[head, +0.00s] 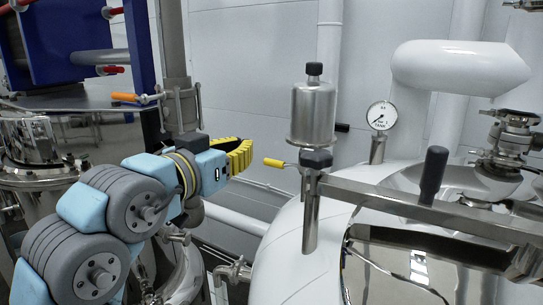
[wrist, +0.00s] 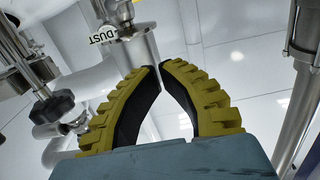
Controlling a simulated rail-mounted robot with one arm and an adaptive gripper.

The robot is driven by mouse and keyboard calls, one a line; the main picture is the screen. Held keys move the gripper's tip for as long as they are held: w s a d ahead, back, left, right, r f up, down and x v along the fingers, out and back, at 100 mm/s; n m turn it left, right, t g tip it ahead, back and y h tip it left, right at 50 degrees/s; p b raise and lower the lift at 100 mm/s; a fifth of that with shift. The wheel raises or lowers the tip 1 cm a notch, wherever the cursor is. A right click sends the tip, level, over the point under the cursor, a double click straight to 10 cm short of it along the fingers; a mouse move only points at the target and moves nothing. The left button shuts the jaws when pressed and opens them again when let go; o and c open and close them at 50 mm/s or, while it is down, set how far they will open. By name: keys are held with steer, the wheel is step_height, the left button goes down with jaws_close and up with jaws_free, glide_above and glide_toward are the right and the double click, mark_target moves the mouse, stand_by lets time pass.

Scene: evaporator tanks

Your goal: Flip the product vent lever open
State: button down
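A small lever with a yellow grip (head: 274,162) sticks out to the left from the valve under a steel canister (head: 313,112) in the head view. It lies roughly level. I cannot read a label naming it the product vent lever. My gripper (head: 249,150) is just left of the yellow grip and slightly above it in the picture, with a visible gap. In the wrist view, the two yellow ribbed fingers (wrist: 159,66) arch together with their tips nearly touching. Nothing is held between them.
A black knob (head: 316,158) sits under the canister. A steel bar with an upright black handle (head: 433,174) crosses the white tank (head: 277,250). A pressure gauge (head: 381,116) stands behind. An orange-handled lever (head: 125,97) is at left. Open space lies behind my gripper.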

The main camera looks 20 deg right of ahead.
steer(key=shift+d, duration=0.1)
stand_by(0.3)
steer(key=p, duration=0.2)
glide_above(285, 165)
steer(key=a, duration=0.3)
steer(key=shift+w+d+f+p, duration=0.1)
steer(key=shift+w+f+p, duration=0.15)
steer(key=shift+f, duration=0.85)
steer(key=shift+w+d+f+p, duration=0.15)
steer(key=shift+w+f, duration=0.15)
steer(key=shift+f, duration=0.8)
